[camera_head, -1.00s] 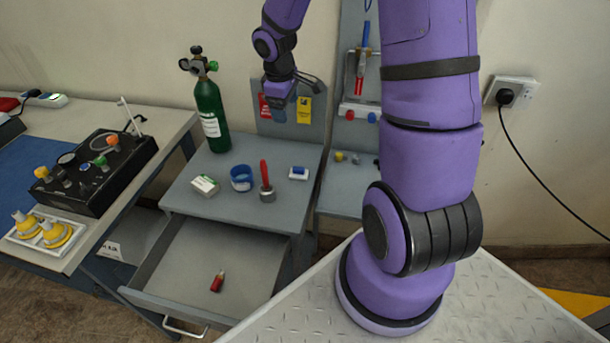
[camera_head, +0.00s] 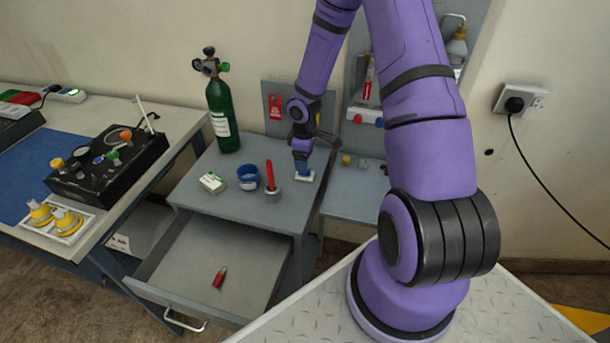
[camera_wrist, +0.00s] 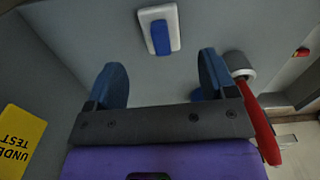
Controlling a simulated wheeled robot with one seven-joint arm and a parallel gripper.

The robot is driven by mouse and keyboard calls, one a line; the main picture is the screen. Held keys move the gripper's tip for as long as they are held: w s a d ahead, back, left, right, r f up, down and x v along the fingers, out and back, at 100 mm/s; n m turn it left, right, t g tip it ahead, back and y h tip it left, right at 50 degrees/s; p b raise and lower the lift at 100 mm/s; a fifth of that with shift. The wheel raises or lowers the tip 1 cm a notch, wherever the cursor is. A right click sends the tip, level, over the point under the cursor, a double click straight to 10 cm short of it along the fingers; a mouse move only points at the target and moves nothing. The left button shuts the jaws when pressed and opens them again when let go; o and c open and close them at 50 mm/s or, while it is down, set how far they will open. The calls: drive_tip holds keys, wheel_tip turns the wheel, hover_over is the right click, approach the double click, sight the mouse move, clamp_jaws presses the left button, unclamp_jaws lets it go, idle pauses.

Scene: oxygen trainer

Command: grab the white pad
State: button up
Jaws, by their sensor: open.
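The white pad (camera_wrist: 174,16) has a blue block on its top and lies flat on the grey cabinet top. In the wrist view it is ahead of my gripper (camera_wrist: 162,76), centred between the two blue fingers, which are apart with nothing between them. In the head view my gripper (camera_head: 302,166) points down just above the white pad (camera_head: 308,179), partly covering it. I cannot tell the exact height between fingertips and pad.
A green cylinder (camera_head: 226,118) stands behind. The drawer (camera_head: 215,265) below is open, holding a small red item (camera_head: 220,277).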

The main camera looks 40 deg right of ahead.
drive_tip(key=shift+s+f, duration=0.15)
drive_tip(key=shift+f, duration=2.7)
drive_tip(key=shift+c, duration=0.3)
drive_tip(key=c, duration=0.9)
